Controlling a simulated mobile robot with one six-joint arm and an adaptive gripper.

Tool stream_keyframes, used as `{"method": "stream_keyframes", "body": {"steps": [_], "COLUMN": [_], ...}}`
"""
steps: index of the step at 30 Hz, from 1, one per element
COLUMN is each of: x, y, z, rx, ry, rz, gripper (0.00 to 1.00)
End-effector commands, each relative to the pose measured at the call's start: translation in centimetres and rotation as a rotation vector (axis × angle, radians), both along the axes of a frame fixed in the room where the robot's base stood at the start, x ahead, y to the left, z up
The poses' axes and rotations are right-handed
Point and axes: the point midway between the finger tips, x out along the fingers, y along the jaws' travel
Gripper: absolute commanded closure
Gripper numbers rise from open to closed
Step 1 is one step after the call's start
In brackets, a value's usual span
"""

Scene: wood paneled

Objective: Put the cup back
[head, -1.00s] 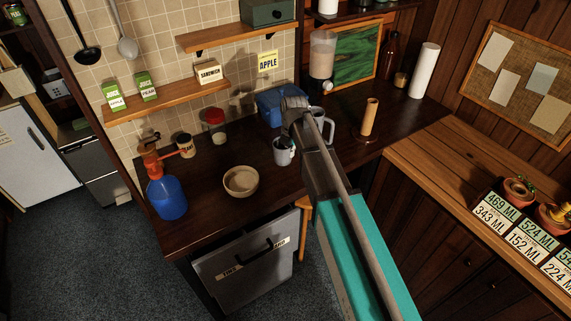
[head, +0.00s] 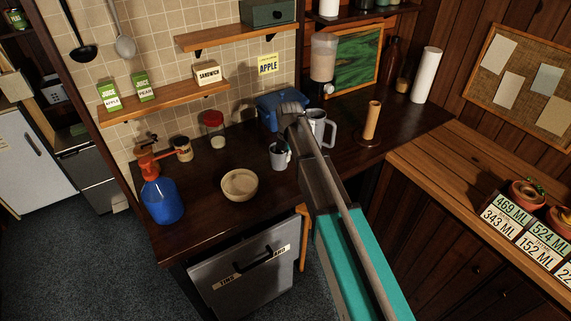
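Two cups stand on the dark wooden counter (head: 215,215). A grey cup (head: 278,160) sits right of the bowl, with something dark and teal showing at its rim. I cannot tell what that is. A larger pale mug (head: 319,127) with a handle on its right stands behind and to the right, partly covered by my arm. My gripper (head: 291,113) is at the far end of my arm, seen from above, in front of the blue bin and between the two cups. Its fingers are hidden, so I cannot tell whether it is open or holds anything.
A paper-towel-like tube on a stand (head: 372,122) is at right. A wall shelf (head: 165,101) hangs above.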

Motion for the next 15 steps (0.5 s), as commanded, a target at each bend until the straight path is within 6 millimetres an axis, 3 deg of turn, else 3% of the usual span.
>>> {"method": "stream_keyframes", "body": {"steps": [15], "x": [0.8], "y": [0.2], "z": [-3.4], "rx": [0.000], "ry": [0.000], "rz": [-0.001], "gripper": [1.00]}}
